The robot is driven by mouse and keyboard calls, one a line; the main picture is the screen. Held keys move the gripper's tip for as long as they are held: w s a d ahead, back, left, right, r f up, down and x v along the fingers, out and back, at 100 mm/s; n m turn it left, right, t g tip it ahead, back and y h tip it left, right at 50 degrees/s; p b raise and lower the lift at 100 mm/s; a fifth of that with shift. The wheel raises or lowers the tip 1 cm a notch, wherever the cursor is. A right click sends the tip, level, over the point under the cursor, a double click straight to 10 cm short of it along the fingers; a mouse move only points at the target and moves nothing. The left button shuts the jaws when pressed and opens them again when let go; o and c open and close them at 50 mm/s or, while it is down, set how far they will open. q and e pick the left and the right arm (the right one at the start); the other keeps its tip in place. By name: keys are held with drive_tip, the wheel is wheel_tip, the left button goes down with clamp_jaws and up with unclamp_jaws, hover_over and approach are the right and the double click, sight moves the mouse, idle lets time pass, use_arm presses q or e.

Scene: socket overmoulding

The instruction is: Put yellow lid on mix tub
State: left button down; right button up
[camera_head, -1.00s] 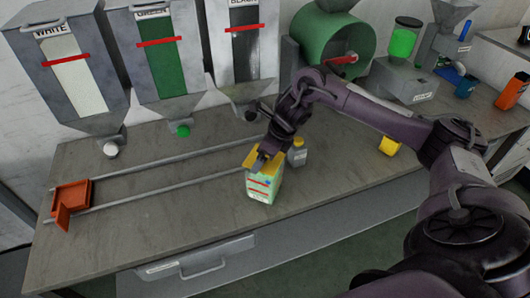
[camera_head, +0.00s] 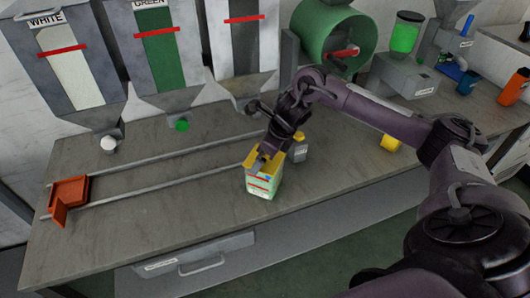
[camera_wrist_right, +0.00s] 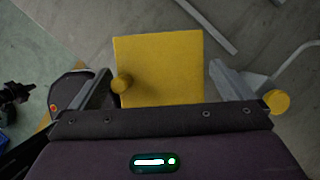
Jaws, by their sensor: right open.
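The mix tub (camera_head: 262,186) is a pale green, squarish container with red marks, upright near the table's front edge. The flat yellow lid (camera_head: 250,157) is at its top, partly covered by my right gripper (camera_head: 266,154); I cannot tell whether it is fully seated. The fingers are open, with gaps visible beside the lid. My left gripper is not in view.
Two rails (camera_head: 165,185) run left to an orange tray (camera_head: 70,191). White, green and black hoppers hang behind. A yellow object (camera_head: 391,142) lies farther right. The front left tabletop is clear.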

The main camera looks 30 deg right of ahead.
drive_tip(key=b+v, duration=0.1)
drive_tip(key=v, duration=0.6)
drive_tip(key=shift+s+r, duration=0.1)
drive_tip(key=shift+r, duration=0.25)
